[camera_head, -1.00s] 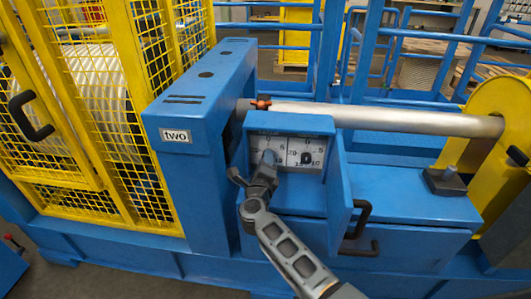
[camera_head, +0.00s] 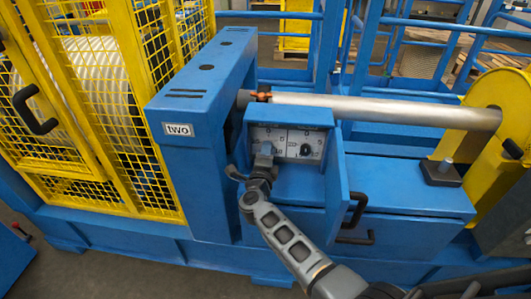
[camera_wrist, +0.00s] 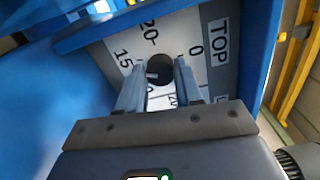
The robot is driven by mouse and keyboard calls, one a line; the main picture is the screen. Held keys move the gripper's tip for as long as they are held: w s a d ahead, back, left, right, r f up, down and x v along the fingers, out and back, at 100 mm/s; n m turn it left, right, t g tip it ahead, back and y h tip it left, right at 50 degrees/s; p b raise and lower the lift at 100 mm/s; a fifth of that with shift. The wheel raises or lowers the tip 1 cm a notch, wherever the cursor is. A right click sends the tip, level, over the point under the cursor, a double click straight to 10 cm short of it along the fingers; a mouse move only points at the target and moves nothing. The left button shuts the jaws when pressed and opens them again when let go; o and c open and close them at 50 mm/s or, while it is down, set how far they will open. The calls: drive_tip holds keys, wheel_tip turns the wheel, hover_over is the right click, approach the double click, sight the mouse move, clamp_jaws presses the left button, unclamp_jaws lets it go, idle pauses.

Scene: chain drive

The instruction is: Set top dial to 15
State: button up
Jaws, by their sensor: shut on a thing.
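The top dial (camera_wrist: 160,70) is a dark round knob on a white scale plate marked TOP in the wrist view. The numbers 0, 20 and 15 can be read around it; others are partly hidden by the fingers. A small pale mark shows on the knob's left side, but its exact reading is unclear. My gripper (camera_wrist: 157,68) has one finger on each side of the knob and is shut on it. In the head view my gripper (camera_head: 263,162) covers most of the left dial on the panel. A second dark dial (camera_head: 306,150) sits to its right.
The dial panel (camera_head: 285,136) lies recessed in a blue box with raised side walls. A black handle (camera_head: 357,210) sticks out to the right. A metal shaft (camera_head: 380,110) runs behind the box. A blue post labelled two (camera_head: 179,130) stands close on the left.

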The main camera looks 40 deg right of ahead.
drive_tip(key=o, duration=1)
drive_tip(key=shift+o, duration=0.2)
drive_tip(key=shift+p+v, duration=0.35)
drive_tip(key=shift+v, duration=3.55)
